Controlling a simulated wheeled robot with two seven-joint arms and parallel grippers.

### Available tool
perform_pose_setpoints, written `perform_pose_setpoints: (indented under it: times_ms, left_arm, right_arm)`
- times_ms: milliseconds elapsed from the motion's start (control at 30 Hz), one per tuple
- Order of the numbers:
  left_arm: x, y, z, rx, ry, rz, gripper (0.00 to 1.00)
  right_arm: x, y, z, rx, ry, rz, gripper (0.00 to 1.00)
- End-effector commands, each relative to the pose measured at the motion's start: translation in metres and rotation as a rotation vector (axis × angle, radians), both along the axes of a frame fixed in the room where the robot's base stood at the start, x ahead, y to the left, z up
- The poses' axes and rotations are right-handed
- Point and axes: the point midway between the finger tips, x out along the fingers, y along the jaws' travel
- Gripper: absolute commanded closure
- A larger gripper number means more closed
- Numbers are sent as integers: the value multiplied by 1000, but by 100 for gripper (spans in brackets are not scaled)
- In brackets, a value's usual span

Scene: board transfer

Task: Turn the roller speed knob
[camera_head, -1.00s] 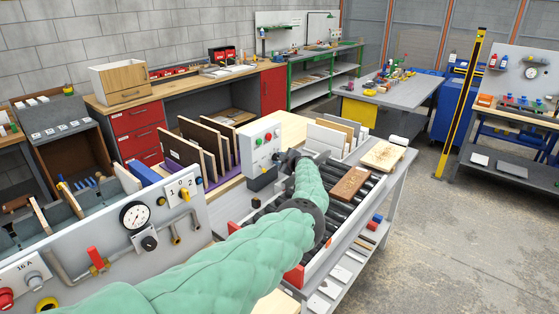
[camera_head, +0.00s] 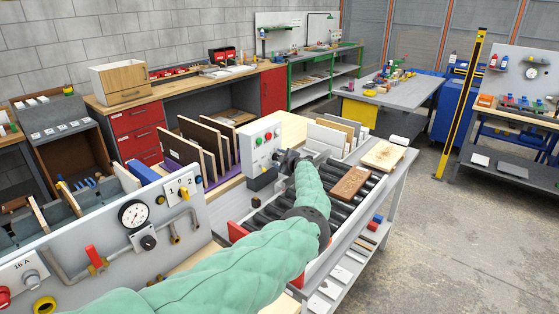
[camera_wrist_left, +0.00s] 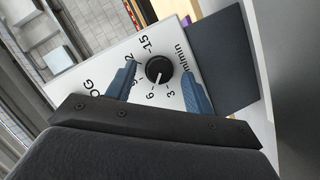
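The roller speed knob (camera_wrist_left: 159,70) is a round black knob with a white pointer line, on a white panel (camera_wrist_left: 90,75) printed with a ring of numbers and "m/min". The pointer lies near the 6. My left gripper (camera_wrist_left: 160,72) is open, its two blue fingers on either side of the knob with a gap to each. In the head view my left gripper (camera_head: 286,160) is at the right side of the white control box (camera_head: 255,150) with green and red buttons. The knob is hidden there. My right gripper is not in view.
The roller conveyor (camera_head: 335,205) runs under my left arm, with a brown board (camera_head: 350,184) on it and a lighter board (camera_head: 384,155) at its far end. A grey panel with a gauge (camera_head: 134,214) and valves stands at front left. Upright boards (camera_head: 205,150) stand behind.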

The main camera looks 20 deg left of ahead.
Motion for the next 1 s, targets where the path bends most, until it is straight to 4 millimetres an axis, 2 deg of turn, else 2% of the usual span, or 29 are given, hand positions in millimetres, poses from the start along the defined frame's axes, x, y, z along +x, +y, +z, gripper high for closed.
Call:
perform_pose_setpoints:
  times_ms: [267, 567, 700, 767, 1000]
  left_arm:
    - [-2, -4, 0, -1, 0, -1, 48]
    - [-12, -17, 4, 0, 0, 0, 48]
    - [-18, -23, 9, 1, 2, -1, 48]
    - [-20, -26, 10, 1, 2, 0, 48]
    - [-31, -40, 15, 1, 2, 0, 48]
  right_arm:
    - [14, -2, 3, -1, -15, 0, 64]
    - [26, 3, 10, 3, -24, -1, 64]
    - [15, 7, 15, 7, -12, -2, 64]
    - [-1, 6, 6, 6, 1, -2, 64]
    - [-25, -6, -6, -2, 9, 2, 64]
